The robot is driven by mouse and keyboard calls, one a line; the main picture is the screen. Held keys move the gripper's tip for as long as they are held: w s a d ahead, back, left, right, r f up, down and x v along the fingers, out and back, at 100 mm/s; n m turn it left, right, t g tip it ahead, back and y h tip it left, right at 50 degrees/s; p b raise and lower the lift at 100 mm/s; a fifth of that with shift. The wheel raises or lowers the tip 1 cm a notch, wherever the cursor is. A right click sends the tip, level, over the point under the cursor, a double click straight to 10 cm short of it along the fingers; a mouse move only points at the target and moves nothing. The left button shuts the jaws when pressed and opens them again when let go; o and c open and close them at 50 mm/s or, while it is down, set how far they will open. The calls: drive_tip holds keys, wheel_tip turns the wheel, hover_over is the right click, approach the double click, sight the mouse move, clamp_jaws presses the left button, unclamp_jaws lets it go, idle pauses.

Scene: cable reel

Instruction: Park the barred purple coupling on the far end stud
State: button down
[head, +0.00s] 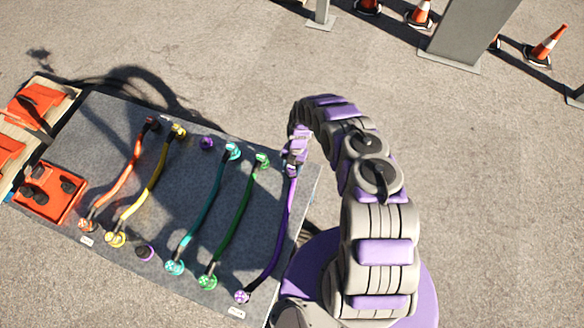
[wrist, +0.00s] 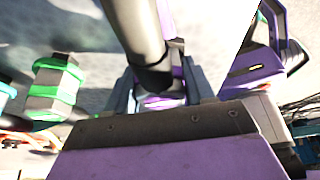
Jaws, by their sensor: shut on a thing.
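A purple cable (head: 283,225) runs along the right side of the grey table. Its lower coupling (head: 242,296) sits at the table's bottom edge. My gripper (head: 293,168) is at the cable's upper end, by the table's right edge. In the wrist view my gripper (wrist: 160,98) is shut on the purple coupling (wrist: 160,101), with a thick dark cable leading up from it. Its barred marking cannot be made out.
Orange (head: 123,182), yellow (head: 155,190), teal (head: 206,207) and green (head: 241,220) cables lie across the grey table (head: 95,130). A green coupling (wrist: 56,85) is left of my gripper in the wrist view. An orange box (head: 48,192) stands at the left end.

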drive_tip(key=shift+s+f, duration=0.2)
drive_tip(key=shift+s, duration=0.1)
drive_tip(key=shift+a+r+p, duration=0.1)
drive_tip(key=shift+r+p, duration=0.5)
drive_tip(key=shift+p, duration=0.3)
drive_tip(key=r+p, duration=0.1)
drive_tip(key=r, duration=0.2)
drive_tip(key=r+p, duration=0.1)
drive_tip(key=r, duration=0.2)
drive_tip(key=r+p, duration=0.1)
drive_tip(key=r, duration=0.2)
drive_tip(key=shift+w+d+p, duration=0.25)
drive_tip(key=shift+w+p, duration=0.05)
drive_tip(key=shift+p, duration=0.05)
wheel_tip(320, 180, down, 7)
drive_tip(key=b, duration=0.7)
drive_tip(key=shift+f, duration=0.85)
drive_tip(key=shift+p, duration=0.9)
drive_tip(key=shift+f, duration=0.4)
drive_tip(key=shift+c, duration=1.6)
unclamp_jaws()
